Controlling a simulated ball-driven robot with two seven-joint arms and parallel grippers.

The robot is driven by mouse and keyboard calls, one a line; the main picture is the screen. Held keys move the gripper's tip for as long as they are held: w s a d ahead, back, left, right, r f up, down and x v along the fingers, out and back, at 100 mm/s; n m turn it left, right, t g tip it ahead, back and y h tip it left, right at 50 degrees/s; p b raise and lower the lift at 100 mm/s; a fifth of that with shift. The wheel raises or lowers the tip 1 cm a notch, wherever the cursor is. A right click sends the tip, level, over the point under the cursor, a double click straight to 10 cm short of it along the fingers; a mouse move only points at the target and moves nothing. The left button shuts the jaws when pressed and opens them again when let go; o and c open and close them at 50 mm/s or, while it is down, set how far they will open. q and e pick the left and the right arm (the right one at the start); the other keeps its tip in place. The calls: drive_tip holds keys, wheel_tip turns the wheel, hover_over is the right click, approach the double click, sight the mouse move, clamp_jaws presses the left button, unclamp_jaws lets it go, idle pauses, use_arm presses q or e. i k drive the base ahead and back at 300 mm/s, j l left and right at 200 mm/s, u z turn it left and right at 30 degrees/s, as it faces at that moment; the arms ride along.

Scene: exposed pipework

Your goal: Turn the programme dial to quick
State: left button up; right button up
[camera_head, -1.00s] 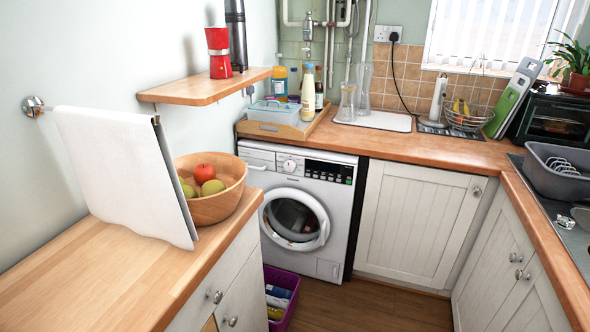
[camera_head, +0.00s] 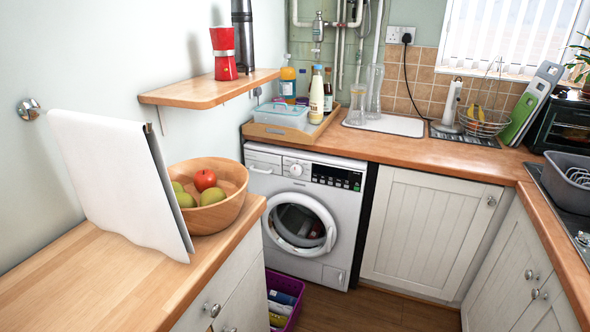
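The white washing machine (camera_head: 303,254) stands under the wooden counter, ahead of me in the head view. Its round door (camera_head: 299,224) is shut, with dark laundry showing behind the glass. The programme dial (camera_head: 296,169) is a small white knob on the upper front panel, left of the black display panel (camera_head: 337,177). Its setting is too small to read. Neither of my grippers shows in the view.
A wooden worktop (camera_head: 95,285) with a fruit bowl (camera_head: 222,211) and a white panel (camera_head: 125,185) fills the left. A purple crate (camera_head: 284,300) stands on the floor before the washing machine's left side. Brown floor (camera_head: 375,312) is open before the machine and white cupboard (camera_head: 425,235).

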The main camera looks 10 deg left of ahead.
sight(296, 170)
drive_tip(key=i+l, duration=0.25)
drive_tip(key=i, duration=0.25)
drive_tip(key=i+l+u, duration=0.15)
drive_tip(key=i, duration=0.35)
drive_tip(key=i+l, duration=0.4)
drive_tip(key=i+l+u, duration=0.1)
drive_tip(key=i+l, duration=0.2)
drive_tip(key=i, duration=0.3)
